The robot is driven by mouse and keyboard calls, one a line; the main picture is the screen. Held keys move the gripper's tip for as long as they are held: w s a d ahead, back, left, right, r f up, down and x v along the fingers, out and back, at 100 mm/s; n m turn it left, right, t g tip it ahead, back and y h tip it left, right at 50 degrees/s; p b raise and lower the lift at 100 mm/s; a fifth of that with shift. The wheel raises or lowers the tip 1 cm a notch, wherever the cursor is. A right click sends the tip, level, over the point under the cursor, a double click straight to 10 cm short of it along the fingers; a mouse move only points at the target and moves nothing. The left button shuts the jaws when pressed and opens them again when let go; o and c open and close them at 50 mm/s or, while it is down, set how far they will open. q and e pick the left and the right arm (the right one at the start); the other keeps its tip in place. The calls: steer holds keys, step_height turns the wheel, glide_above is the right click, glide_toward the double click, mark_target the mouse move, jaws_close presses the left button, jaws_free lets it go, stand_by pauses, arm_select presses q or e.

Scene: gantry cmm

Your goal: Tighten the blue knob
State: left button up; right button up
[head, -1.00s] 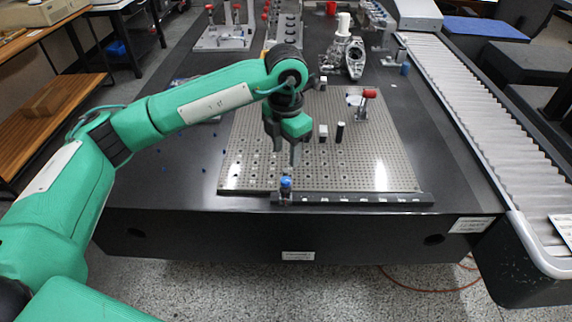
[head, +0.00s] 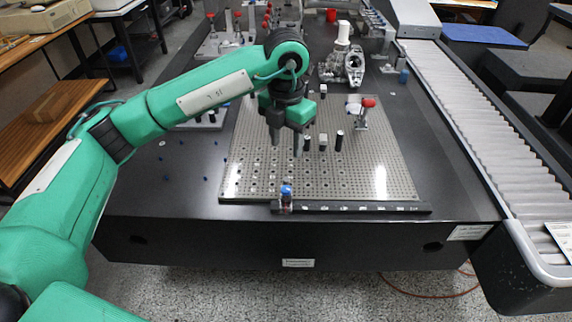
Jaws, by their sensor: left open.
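The blue knob (head: 286,191) sits on top of a small clamp at the left end of a dark rail (head: 350,207), along the front edge of the perforated plate. My left gripper (head: 286,148) hangs above the plate with its fingers pointing down. It is open and empty. In the picture it is above and behind the knob, apart from it. My right gripper is not in view.
The perforated plate (head: 375,180) carries black and white posts (head: 339,141) and a red-topped clamp (head: 364,112) to the right of my gripper. A metal casting (head: 345,62) stands behind. A roller conveyor (head: 480,120) runs along the right.

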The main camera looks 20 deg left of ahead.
arm_select(q)
steer(key=n+p, duration=0.2)
steer(key=n, duration=0.2)
steer(key=n+p, duration=0.4)
steer(key=n, duration=0.3)
glide_toward(286, 188)
step_height(286, 188, down, 7)
steer(key=shift+s, duration=0.1)
steer(key=shift+f, duration=0.55)
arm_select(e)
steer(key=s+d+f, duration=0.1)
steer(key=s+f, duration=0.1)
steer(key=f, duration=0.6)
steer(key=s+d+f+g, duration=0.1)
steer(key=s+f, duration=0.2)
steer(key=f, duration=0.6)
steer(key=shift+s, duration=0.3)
arm_select(q)
jaws_close()
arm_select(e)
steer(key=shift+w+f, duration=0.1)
